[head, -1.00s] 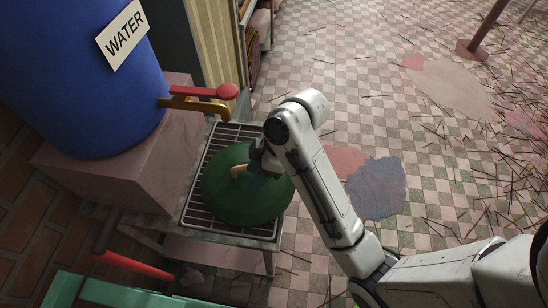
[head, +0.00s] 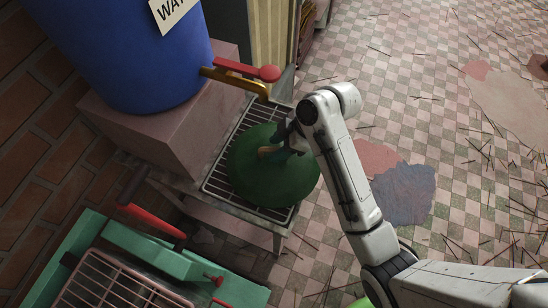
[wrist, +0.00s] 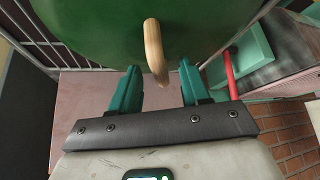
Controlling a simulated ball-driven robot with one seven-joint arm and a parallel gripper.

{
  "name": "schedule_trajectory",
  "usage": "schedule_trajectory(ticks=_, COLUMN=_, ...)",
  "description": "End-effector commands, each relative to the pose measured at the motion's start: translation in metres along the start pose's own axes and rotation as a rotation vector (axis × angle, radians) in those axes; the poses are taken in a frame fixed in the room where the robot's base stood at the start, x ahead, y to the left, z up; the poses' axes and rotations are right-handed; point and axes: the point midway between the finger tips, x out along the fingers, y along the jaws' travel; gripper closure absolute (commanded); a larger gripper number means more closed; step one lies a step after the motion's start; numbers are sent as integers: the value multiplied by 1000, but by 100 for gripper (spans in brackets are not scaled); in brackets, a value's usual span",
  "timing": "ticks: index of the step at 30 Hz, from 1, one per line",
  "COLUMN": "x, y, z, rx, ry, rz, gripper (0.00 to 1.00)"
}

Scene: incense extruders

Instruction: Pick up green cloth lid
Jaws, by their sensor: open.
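The green lid (head: 272,178), a round dome with a tan curved handle (head: 268,152), sits on a metal rack (head: 214,190) under the tap. The lid fills the top of the wrist view (wrist: 100,25), with its handle (wrist: 154,50) pointing down between my fingers. My gripper (head: 282,150) is at the handle in the head view, partly hidden by my own wrist. In the wrist view my gripper (wrist: 160,85) is open, one teal finger on each side of the handle's end, with gaps on both sides.
A blue water barrel (head: 130,50) stands on a pink block (head: 165,130) behind the rack. A brass tap with a red handle (head: 245,70) juts out above the rack. A green machine with a grate (head: 165,255) is at lower left.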

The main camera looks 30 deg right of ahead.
Motion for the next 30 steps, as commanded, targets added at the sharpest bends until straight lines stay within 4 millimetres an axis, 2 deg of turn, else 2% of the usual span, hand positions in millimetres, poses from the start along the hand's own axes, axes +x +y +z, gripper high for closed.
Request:
schedule_trajectory(ticks=6, x=21, y=0, z=0, rx=2, ry=-1, rz=1, gripper=54)
schedule_trajectory(ticks=14, x=23, y=0, z=0, rx=2, ry=0, rz=1, gripper=55)
schedule_trajectory(ticks=28, x=23, y=0, z=0, rx=1, ry=0, rz=2, gripper=100)
schedule_trajectory(ticks=30, x=23, y=0, z=0, rx=1, ry=0, rz=2, gripper=100)
